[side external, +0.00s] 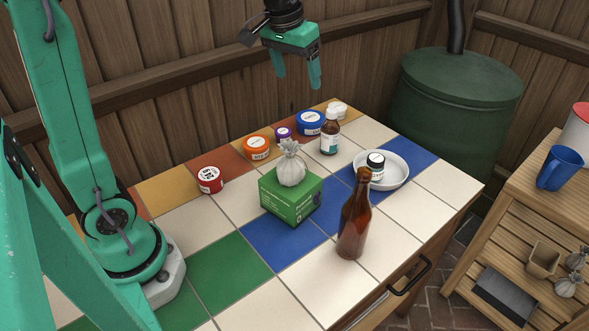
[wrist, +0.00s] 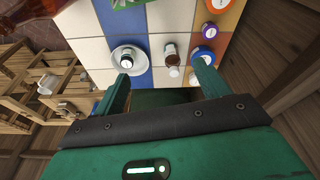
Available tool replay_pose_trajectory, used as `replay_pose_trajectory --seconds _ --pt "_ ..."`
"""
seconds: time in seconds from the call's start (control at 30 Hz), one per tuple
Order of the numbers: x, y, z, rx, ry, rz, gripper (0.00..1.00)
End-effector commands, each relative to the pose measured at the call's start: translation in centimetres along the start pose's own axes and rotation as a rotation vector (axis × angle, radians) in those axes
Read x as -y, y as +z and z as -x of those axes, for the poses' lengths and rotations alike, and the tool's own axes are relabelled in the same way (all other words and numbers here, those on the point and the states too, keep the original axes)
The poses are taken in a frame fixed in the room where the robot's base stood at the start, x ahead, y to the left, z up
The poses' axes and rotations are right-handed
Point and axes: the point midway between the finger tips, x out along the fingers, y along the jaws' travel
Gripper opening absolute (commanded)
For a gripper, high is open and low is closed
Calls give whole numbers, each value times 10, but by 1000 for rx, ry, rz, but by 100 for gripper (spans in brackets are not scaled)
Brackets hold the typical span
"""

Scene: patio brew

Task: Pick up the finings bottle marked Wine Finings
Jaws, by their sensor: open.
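My gripper (side external: 297,77) is open and empty, high above the table and apart from the bottle. In the wrist view my gripper (wrist: 162,74) has its two fingers spread wide.
A white dish (side external: 402,178) holding a dark jar (side external: 376,160) is right of the bottle. Orange (side external: 257,148), purple (side external: 284,134) and blue (side external: 310,123) tubs stand to its left. A green box (side external: 291,204) bears a tied sack (side external: 291,170). A tall brown bottle (side external: 354,222) stands in front.

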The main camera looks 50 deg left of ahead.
Motion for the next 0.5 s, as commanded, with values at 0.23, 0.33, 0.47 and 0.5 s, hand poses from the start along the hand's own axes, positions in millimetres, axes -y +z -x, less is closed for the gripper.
replay_pose_trajectory --seconds 0.23,0.33,0.47,0.5 --pt "2 -44 -32 63 -13 48 74" --pt "3 -60 -47 86 -18 66 74" --pt "4 -80 -68 117 -25 91 74" --pt "5 -85 -75 127 -27 98 74"
